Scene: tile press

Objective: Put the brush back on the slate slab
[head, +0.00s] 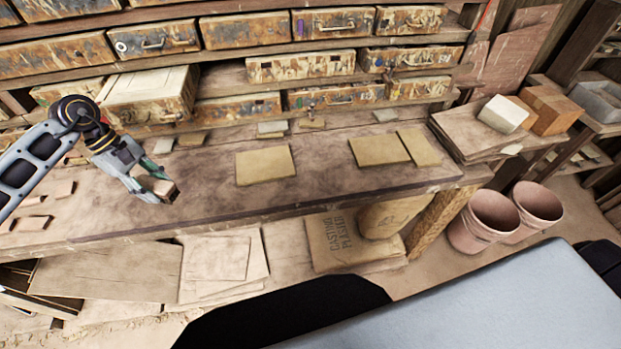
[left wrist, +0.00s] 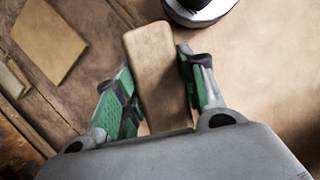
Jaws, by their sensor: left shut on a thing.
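My left gripper (head: 160,190) is above the left part of the workbench, near its front edge. It is shut on a brown, wood-coloured block-like piece, which I take to be the brush (head: 164,188). In the left wrist view the brush (left wrist: 158,75) lies lengthwise between the green-padded fingers (left wrist: 155,92); no bristles show. Several flat tan slabs lie to the right on the bench: a single one (head: 265,165) and a pair, one wider (head: 379,151) and one narrower (head: 418,147). I cannot tell which, if any, is the slate slab. My right gripper is out of view.
The workbench (head: 330,190) is mostly clear between the slabs. Small brown blocks (head: 33,223) lie at its left end. Stained drawers (head: 300,62) stand behind. A board stack (head: 462,130) with a pale block is at right. Two buckets (head: 490,215) and a plaster sack (head: 340,240) stand below.

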